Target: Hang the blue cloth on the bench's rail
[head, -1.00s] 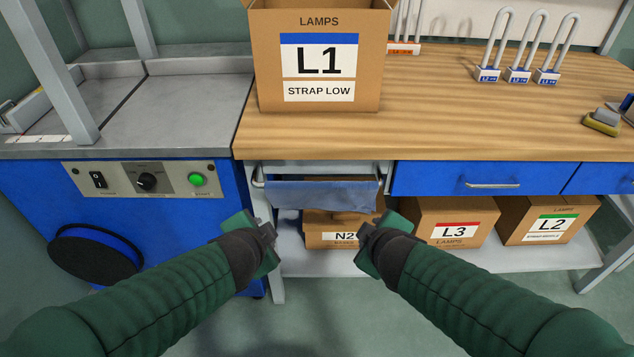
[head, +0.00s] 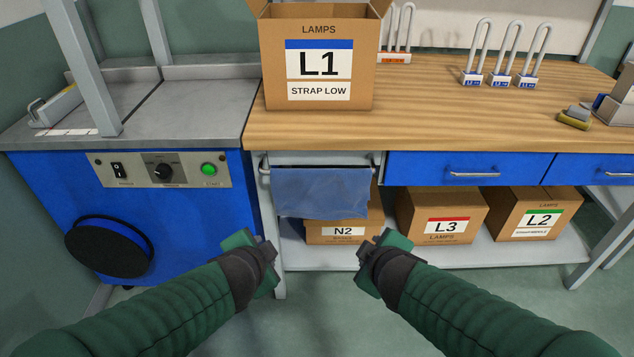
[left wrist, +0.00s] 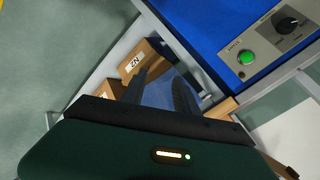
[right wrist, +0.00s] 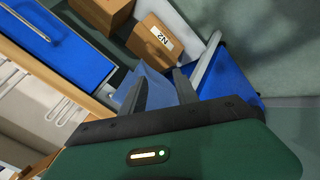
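The blue cloth (head: 322,193) hangs draped over the bench's rail (head: 318,165), under the left end of the wooden top. It hangs down in front of the rail and covers part of box N2. My left gripper (head: 272,250) is below and left of the cloth, apart from it. My right gripper (head: 364,248) is below and right of it, also apart. In the left wrist view the two fingers (left wrist: 160,92) are spread with the cloth (left wrist: 160,95) beyond them. In the right wrist view the fingers (right wrist: 160,90) are also spread and empty, with the cloth (right wrist: 155,88) beyond.
Box L1 (head: 318,62) stands on the wooden bench top (head: 430,120). Boxes N2 (head: 342,232), L3 (head: 440,215) and L2 (head: 537,212) sit on the lower shelf. A blue machine (head: 190,215) is at left. Blue drawers (head: 470,170) are right of the cloth. Padlocks (head: 500,75) stand behind.

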